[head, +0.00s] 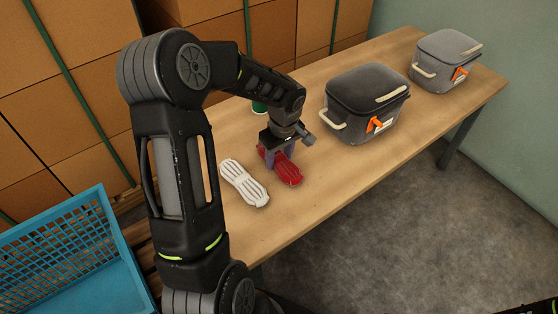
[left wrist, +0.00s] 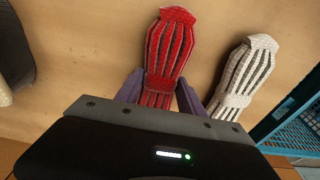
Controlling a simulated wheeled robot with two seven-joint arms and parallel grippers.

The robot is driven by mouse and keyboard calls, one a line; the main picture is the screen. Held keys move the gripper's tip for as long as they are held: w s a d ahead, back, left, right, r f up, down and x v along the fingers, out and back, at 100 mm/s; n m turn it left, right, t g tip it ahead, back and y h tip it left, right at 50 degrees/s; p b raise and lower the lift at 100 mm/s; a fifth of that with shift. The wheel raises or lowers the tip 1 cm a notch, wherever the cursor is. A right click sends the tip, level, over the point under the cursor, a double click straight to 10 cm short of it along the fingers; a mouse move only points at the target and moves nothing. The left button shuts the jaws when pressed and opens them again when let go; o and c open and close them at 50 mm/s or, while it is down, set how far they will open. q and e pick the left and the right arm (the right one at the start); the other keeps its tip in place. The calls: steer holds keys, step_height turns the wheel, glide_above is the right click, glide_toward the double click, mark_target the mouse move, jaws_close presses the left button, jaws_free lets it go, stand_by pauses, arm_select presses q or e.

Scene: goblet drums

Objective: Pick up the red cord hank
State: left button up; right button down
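The red cord hank (head: 288,172) lies on the wooden table, below my left gripper (head: 279,158). In the left wrist view the red hank (left wrist: 168,52) runs between the two purple fingers of my left gripper (left wrist: 161,84). The fingers are spread, one on each side of the hank's narrower part. I cannot tell whether they touch it. The gripper partly hides the hank in the head view. My right gripper is not in view.
A white cord hank (head: 244,183) lies just left of the red one. Two dark lidded boxes, a nearer one (head: 365,103) and a farther one (head: 446,62), stand to the right. A green object (head: 260,107) stands behind the arm. A blue crate (head: 75,260) is at lower left.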

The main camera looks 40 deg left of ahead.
mark_target(279, 156)
arm_select(q)
steer(key=c, duration=0.9)
step_height(279, 156, up, 10)
steer(key=shift+p, duration=0.6)
